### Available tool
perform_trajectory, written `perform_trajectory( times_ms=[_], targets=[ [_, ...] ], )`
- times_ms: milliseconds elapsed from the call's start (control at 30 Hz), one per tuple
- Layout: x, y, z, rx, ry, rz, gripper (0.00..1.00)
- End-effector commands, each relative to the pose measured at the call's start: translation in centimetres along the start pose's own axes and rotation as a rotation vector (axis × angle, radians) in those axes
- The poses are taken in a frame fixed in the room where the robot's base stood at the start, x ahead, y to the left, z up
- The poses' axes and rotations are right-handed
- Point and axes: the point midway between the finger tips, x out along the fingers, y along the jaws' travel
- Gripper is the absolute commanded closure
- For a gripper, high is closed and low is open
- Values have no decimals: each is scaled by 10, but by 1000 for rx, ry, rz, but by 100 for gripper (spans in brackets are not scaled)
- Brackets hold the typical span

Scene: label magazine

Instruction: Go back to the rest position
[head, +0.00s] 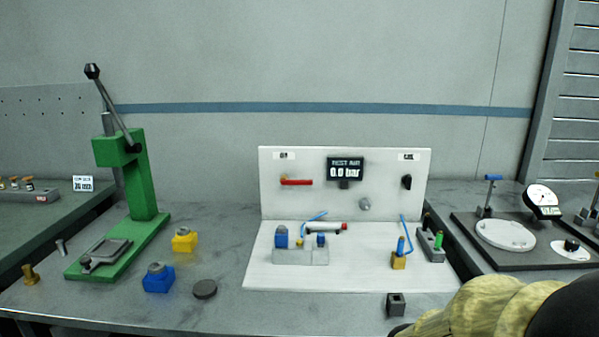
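The task names no object, only my own pose. A yellowish, bumpy shape and a dark rounded shape fill the bottom right corner of the head view and look like parts of my arm. My gripper and its fingertips do not show, so I cannot see whether it is open or holds anything.
A green lever press (146,180) stands at left. Yellow (184,242) and blue (158,281) blocks and a dark disc (205,289) lie nearby. A white test panel (300,205) stands mid-bench. A small dark block (396,304) is near the arm. A dial-gauge plate (470,250) is at right.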

Motion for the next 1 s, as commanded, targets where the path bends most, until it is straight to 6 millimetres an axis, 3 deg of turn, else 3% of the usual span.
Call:
perform_trajectory(
  times_ms=[100, 500, 1000],
  targets=[
    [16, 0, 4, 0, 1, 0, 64],
    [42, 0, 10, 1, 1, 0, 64],
    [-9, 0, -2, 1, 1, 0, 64]
  ],
)
